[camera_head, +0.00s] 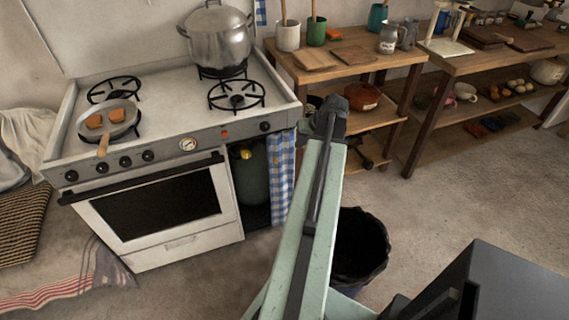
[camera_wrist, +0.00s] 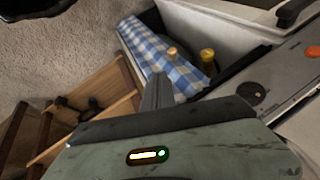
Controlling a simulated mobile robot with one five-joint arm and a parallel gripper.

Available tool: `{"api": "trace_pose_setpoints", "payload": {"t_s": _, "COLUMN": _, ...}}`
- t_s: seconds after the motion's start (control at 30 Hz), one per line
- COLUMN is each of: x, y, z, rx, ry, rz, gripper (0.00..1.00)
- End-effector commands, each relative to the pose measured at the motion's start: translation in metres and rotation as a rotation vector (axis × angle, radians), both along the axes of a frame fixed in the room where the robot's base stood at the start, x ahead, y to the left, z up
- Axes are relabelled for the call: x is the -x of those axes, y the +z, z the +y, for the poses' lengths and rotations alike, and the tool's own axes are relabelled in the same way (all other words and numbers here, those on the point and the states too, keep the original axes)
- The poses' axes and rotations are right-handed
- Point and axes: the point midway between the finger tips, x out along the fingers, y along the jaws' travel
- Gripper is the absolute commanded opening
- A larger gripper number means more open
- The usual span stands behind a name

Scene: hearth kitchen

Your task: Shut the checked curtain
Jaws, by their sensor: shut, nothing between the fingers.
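The blue-and-white checked curtain (camera_head: 281,172) hangs bunched at the right side of the opening beside the oven. The left part of that opening is uncovered, and a dark green gas bottle (camera_head: 251,178) with a yellow top shows inside. In the wrist view the curtain (camera_wrist: 150,46) lies just beyond my fingers, with a small wooden knob (camera_wrist: 172,53) at its edge and the yellow bottle top (camera_wrist: 208,58) beside it. My gripper (camera_wrist: 158,88) is shut and empty, apparently apart from the curtain. In the head view my arm partly hides the curtain's right side.
The white stove (camera_head: 160,210) bears a steel pot (camera_head: 216,42) and a frying pan (camera_head: 108,120). A wooden shelf table (camera_head: 395,62) stands to the right. A black bin (camera_head: 362,245) stands on the floor beside my arm.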

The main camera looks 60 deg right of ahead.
Motion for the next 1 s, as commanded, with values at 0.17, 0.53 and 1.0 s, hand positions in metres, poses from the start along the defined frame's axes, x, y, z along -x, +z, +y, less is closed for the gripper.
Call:
{"api": "trace_pose_setpoints", "payload": {"t_s": 0.17, "x": 0.009, "y": -0.001, "z": -0.007, "rx": 0.004, "ry": -0.015, "rz": -0.008, "gripper": 0.00}}
{"api": "trace_pose_setpoints", "payload": {"t_s": 0.53, "x": -0.020, "y": -0.062, "z": -0.011, "rx": 0.003, "ry": -0.013, "rz": -0.007, "gripper": 0.00}}
{"api": "trace_pose_setpoints", "payload": {"t_s": 1.0, "x": -0.066, "y": -0.105, "z": 0.005, "rx": 0.003, "ry": -0.014, "rz": -0.006, "gripper": 0.00}}
